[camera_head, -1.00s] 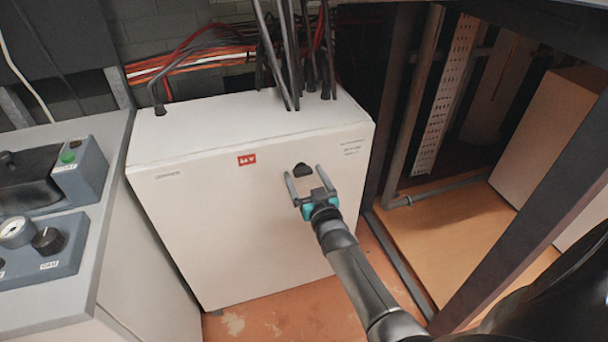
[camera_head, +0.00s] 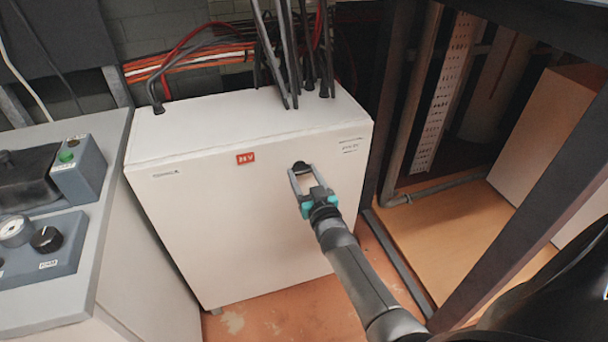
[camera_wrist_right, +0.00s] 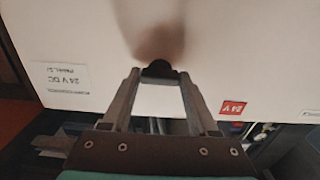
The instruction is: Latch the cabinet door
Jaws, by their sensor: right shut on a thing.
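The cabinet is a white box whose front door (camera_head: 235,220) carries a red 24 V label and faces me in the head view. A black latch knob (camera_head: 300,166) sits on the right part of the door; the knob also shows in the right wrist view (camera_wrist_right: 160,70). My right gripper (camera_head: 301,168) has its two fingers closed in on the sides of the knob, and in the wrist view its fingertips (camera_wrist_right: 159,73) touch it. The fingers partly hide the knob. The door looks flush with the cabinet body. My left gripper is not in view.
Black cables (camera_head: 290,60) enter the cabinet top. A grey console (camera_head: 60,240) with a green button and black knob stands at the left. A dark frame post (camera_head: 520,230) stands at the right. The orange floor (camera_head: 285,310) is bare in front of the cabinet.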

